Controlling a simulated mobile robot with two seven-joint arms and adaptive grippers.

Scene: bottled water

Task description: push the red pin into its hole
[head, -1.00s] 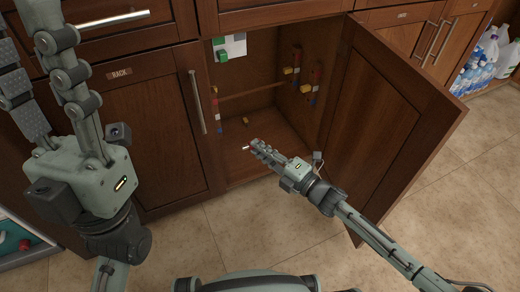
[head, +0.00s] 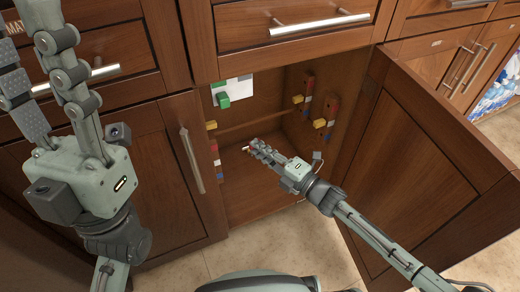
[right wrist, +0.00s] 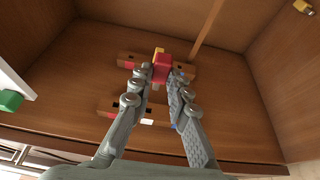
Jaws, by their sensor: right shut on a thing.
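The red pin (right wrist: 162,68) is between the fingertips of my right gripper (right wrist: 160,78), which is shut on it. In the head view my right gripper (head: 256,149) reaches into the open cabinet, near its left side. In the right wrist view the pin's red end stands in front of a wooden strip (right wrist: 187,70) with dark holes, near a yellow pin (right wrist: 160,50). Whether the red pin touches the strip or lines up with a hole cannot be told. My left gripper (head: 22,25) is raised at the upper left, fingers spread and empty.
Hole strips with coloured marks are on the cabinet walls, one at the left (head: 215,160) and one at the right (head: 330,108). A green block (head: 223,100) is on a white panel (head: 241,87). The open door (head: 425,175) stands right of my right arm.

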